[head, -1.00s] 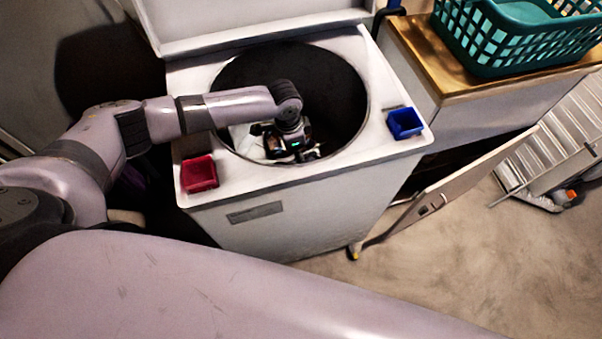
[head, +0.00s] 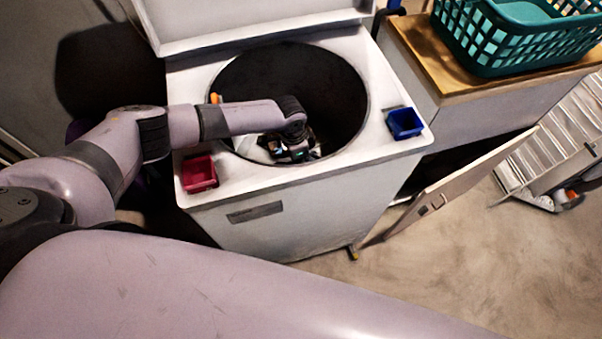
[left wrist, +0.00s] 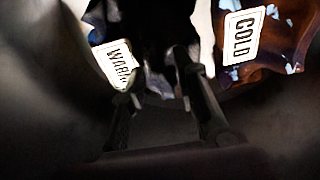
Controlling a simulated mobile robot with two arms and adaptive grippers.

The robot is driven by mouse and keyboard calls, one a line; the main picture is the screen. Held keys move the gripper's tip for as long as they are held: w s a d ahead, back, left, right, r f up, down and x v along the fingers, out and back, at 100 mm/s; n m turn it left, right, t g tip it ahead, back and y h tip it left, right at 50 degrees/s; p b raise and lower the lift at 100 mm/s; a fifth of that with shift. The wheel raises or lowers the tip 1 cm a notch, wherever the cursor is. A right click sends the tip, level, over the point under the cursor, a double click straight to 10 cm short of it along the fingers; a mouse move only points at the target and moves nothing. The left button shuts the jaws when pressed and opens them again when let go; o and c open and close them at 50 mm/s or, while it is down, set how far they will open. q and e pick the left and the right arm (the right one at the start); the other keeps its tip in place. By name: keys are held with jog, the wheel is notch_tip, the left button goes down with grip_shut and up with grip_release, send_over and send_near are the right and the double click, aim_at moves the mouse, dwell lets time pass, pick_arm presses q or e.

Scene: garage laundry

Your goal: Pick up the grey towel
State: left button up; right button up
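My left gripper (head: 291,150) is down inside the round opening of a white top-loading washer (head: 300,205), near its front rim. In the left wrist view its two dark fingers (left wrist: 158,82) stand apart, with dark cloth (left wrist: 165,25) around and beyond their tips. I see no firm grip on anything. One cloth piece there carries a "WARM" label (left wrist: 118,64), and a brownish piece carries a "COLD" label (left wrist: 243,35). Pale cloth (head: 250,148) shows beside the gripper in the head view. I cannot tell which piece is the grey towel. My right gripper is out of view.
A red bin (head: 199,174) and a blue bin (head: 404,123) sit on the washer top. The washer lid (head: 250,22) is up. A teal basket (head: 505,42) stands on the wooden counter (head: 425,60). A cabinet door (head: 450,190) hangs open at right.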

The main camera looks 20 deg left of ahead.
pick_arm(q)
grip_shut()
dwell(0.6)
